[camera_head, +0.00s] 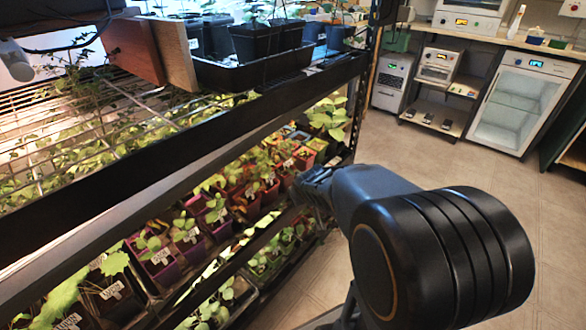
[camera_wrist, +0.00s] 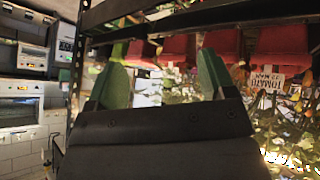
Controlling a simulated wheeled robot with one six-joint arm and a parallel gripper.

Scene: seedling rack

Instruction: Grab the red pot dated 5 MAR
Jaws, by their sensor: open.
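Several red and magenta pots with seedlings stand on the middle shelf of the rack in the head view, among them a red pot (camera_head: 270,192) with a white label. The label dates are too small to read there. In the wrist view red pots (camera_wrist: 283,41) hang along the top, picture upside down. One white label (camera_wrist: 268,82) reads TOMATO and a MAR date; its day is unclear, so I cannot tell which pot is 5 MAR. My gripper (camera_wrist: 160,78) is open, its two green fingers apart with nothing between them. In the head view my gripper (camera_head: 312,188) is beside the shelf's right end, partly hidden by my arm.
The black shelf rail (camera_head: 200,135) runs above the pots, and another rail (camera_wrist: 180,15) crosses the wrist view's top. A lower shelf holds more seedlings (camera_head: 270,262). Open tiled floor (camera_head: 420,160) lies right of the rack; a glass-door cabinet (camera_head: 520,105) stands behind.

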